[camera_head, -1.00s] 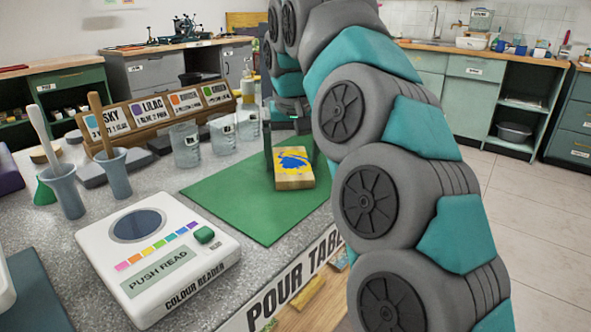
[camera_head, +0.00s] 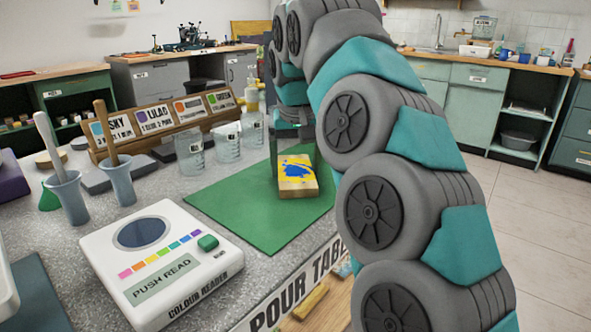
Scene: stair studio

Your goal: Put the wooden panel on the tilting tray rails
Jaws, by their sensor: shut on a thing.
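The wooden panel (camera_head: 298,182) is a small pale block with yellow and blue paint on its top face. It is over the green mat (camera_head: 240,218) on the grey table; I cannot tell whether it touches the mat. My gripper (camera_head: 296,150) points down at the panel's far end and is shut on it. The arm partly hides the gripper, and the fingertips are hard to make out. I cannot make out the tilting tray rails in this view.
A white colour reader (camera_head: 205,279) stands at the table's front. Clear beakers (camera_head: 189,150) stand behind the mat, before a wooden rack of colour labels (camera_head: 163,128). The floor (camera_head: 535,225) at right is open.

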